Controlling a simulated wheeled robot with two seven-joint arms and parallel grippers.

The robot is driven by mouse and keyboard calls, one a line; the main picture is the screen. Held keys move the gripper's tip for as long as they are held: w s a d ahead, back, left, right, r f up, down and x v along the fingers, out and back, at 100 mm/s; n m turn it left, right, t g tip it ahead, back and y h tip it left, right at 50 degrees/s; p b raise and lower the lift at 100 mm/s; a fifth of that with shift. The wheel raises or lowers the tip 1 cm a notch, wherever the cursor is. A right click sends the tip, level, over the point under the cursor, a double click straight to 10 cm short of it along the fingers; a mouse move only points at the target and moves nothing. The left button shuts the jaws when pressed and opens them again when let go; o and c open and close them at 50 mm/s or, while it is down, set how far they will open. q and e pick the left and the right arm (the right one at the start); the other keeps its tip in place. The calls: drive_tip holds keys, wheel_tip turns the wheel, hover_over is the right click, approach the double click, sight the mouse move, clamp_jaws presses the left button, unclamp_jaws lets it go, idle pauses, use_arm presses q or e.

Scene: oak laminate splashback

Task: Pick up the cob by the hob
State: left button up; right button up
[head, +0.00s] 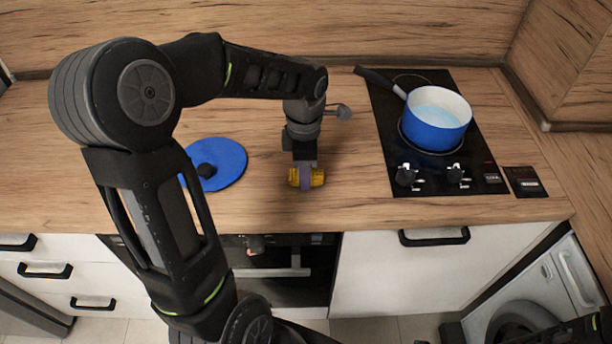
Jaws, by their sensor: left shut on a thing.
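The cob (317,177) is a small yellow piece on the wooden worktop, left of the hob (384,139). My left gripper (305,178) points down over it and is shut on it, with a finger across its middle and yellow showing on both sides. I cannot tell whether the cob touches the worktop or is just above it. My right gripper is not clearly in view; only a dark part of mine shows at the bottom right corner.
A blue pot (434,130) with pale liquid stands on the hob, its handle pointing back left. A blue lid (226,160) with a dark knob lies on the worktop (270,212) left of the gripper. The worktop between gripper and hob is clear. A wooden splashback (400,30) rises behind.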

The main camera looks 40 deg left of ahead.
use_arm(q)
clamp_jaws()
drive_tip(key=shift+r, duration=0.1)
wheel_tip(320, 180, up, 10)
drive_tip(key=shift+f+b, duration=0.1)
drive_tip(key=shift+b, duration=0.45)
